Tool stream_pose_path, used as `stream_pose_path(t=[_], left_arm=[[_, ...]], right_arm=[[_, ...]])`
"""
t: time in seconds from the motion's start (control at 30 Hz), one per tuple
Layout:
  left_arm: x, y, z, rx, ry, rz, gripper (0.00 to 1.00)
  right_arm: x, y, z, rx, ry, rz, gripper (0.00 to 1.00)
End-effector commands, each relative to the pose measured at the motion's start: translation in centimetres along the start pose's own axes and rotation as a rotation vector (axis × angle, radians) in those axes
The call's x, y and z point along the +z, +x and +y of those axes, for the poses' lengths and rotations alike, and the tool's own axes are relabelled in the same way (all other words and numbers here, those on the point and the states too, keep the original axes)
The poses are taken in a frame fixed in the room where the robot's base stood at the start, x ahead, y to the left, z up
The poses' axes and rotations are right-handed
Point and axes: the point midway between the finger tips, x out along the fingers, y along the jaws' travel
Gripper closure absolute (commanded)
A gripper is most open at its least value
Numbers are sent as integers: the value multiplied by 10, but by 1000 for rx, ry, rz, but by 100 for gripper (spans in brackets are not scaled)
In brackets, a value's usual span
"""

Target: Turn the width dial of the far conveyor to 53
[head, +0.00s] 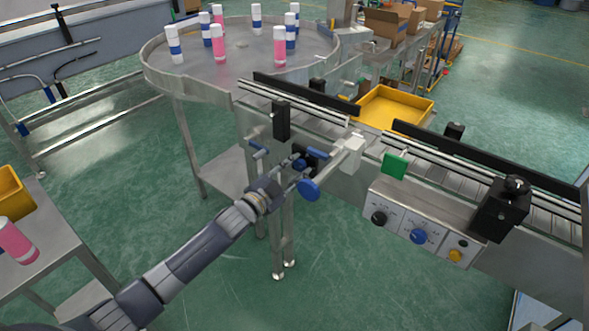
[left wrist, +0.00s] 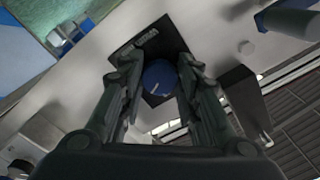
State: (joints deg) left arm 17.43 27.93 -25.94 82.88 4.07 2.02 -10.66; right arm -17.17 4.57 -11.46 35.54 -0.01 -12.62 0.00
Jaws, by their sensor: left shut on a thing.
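A round blue dial (left wrist: 158,77) with a pale pointer line sits on a black plate (left wrist: 166,38) with small white lettering, too small to read. The fingers of my left gripper (left wrist: 156,88) are shut on the dial from both sides in the left wrist view. In the head view my left gripper (head: 290,173) reaches the side of the conveyor (head: 345,180), where the blue dial (head: 299,164) shows partly behind the fingers. The dial's number setting cannot be read. My right gripper is not in view.
A blue round knob (head: 309,190) on a rod sticks out close to my left gripper. A control box (head: 408,222) with black, blue and yellow knobs hangs to the right. A round table (head: 240,75) with several cans stands behind. A yellow tray (head: 398,107) lies beyond the conveyor.

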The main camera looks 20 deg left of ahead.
Motion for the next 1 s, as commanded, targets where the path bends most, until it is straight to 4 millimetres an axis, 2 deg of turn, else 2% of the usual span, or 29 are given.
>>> stream_pose_path(t=[0.5,1.0], left_arm=[[0,0,-1,0,442,0,93],[0,0,-1,1,616,1,93]], right_arm=[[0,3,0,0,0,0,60],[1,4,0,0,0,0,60]])
